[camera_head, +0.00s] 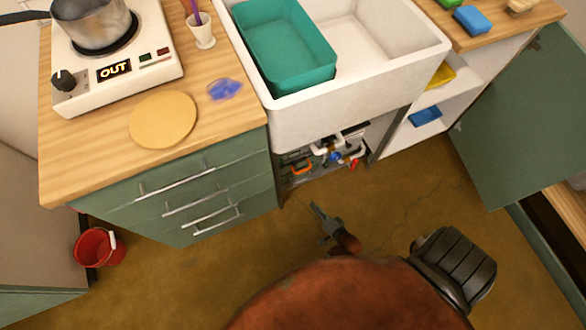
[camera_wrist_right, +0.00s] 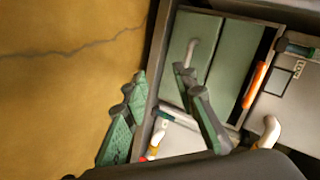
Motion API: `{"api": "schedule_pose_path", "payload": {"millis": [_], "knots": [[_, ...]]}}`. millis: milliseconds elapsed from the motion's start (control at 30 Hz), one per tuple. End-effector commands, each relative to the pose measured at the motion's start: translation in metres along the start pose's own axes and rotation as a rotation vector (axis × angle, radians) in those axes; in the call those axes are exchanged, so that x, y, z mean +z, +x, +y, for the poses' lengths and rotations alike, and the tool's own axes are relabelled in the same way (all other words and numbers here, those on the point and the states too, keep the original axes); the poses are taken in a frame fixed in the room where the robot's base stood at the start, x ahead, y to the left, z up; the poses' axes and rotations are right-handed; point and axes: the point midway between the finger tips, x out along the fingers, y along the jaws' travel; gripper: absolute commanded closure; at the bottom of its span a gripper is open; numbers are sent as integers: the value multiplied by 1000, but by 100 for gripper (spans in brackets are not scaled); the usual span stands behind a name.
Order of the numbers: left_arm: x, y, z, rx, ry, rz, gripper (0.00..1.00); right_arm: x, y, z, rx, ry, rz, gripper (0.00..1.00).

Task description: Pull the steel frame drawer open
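The steel frame drawer (camera_head: 286,182) sits low under the white sink, with pipes and an orange handle (camera_head: 300,168) showing in the opening. In the right wrist view its grey steel edge (camera_wrist_right: 152,95) runs up the picture, with green panels and the orange handle (camera_wrist_right: 255,86) beyond it. My right gripper (camera_head: 318,216) is low over the floor, in front of the drawer. In the right wrist view its fingers (camera_wrist_right: 157,77) are spread, one on each side of the grey edge in the picture. I cannot tell whether they touch it. My left gripper is not in view.
A green cabinet with bar-handled drawers (camera_head: 190,190) stands left of the sink (camera_head: 365,80). An open green door (camera_head: 525,110) is at the right. A red bucket (camera_head: 97,247) stands at the lower left. The brown floor (camera_head: 210,275) in front is mostly clear.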

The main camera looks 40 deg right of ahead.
Motion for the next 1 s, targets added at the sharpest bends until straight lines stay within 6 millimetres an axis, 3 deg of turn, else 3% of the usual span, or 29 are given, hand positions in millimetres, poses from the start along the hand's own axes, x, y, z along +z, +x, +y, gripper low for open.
{"api": "schedule_pose_path", "payload": {"millis": [33, 200, 433, 1000], "knots": [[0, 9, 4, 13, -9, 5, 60, 5, 20, 12, -28, 76, 30, 74], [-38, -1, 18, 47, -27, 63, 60, -11, 59, -7, -160, 308, 126, 74], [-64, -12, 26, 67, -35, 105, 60, -24, 78, -24, -251, 447, 177, 74], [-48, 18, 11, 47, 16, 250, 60, -42, 145, -40, -256, 454, 179, 74]]}}
